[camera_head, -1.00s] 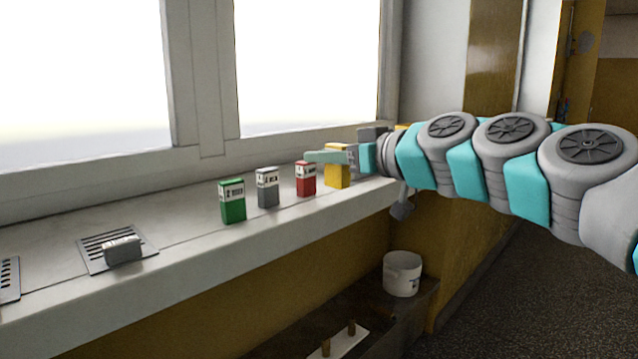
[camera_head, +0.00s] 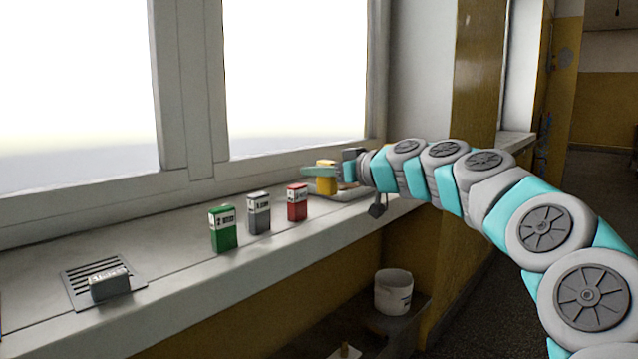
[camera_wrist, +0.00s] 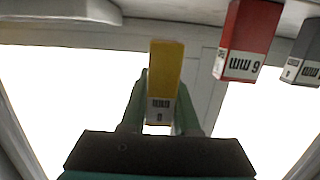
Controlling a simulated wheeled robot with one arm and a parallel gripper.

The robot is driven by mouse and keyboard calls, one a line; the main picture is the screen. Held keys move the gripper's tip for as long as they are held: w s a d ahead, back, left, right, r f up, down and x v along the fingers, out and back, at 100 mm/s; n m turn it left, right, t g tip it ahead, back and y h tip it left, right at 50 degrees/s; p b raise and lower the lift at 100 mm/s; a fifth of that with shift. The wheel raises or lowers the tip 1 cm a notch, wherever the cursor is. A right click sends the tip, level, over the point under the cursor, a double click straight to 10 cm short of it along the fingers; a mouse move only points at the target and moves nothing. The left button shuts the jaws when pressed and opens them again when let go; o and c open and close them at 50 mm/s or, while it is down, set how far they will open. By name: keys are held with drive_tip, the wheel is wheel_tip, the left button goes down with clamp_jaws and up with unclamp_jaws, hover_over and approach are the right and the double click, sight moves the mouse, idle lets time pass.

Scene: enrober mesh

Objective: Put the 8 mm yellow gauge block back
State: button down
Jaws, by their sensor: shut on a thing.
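The yellow gauge block (camera_head: 326,182) is between the fingers of my gripper (camera_head: 322,173) at the far right of the block row. In the wrist view my gripper (camera_wrist: 160,108) is shut on the yellow block (camera_wrist: 165,72), with its white label at the finger end, upside down in the picture. The fingers and arm partly hide the block in the head view. A pale, flat tray-like thing (camera_head: 345,194) is close by it on the sill. I cannot tell whether the block touches anything below.
On the window sill (camera_head: 180,265) stand a red block (camera_head: 297,203), a grey block (camera_head: 258,214) and a green block (camera_head: 222,229). A grey labelled block (camera_head: 109,284) lies on a vent grille (camera_head: 75,283). A white bucket (camera_head: 393,291) is below the sill.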

drive_tip(key=shift+w, duration=0.95)
drive_tip(key=shift+f, duration=1.8)
drive_tip(key=shift+f, duration=0.2)
drive_tip(key=c, duration=0.7)
unclamp_jaws()
drive_tip(key=shift+o, duration=0.2)
drive_tip(key=shift+r, duration=0.15)
drive_tip(key=shift+d+r, duration=0.1)
drive_tip(key=shift+r, duration=0.05)
drive_tip(key=b+v, duration=0.1)
drive_tip(key=v, duration=1.1)
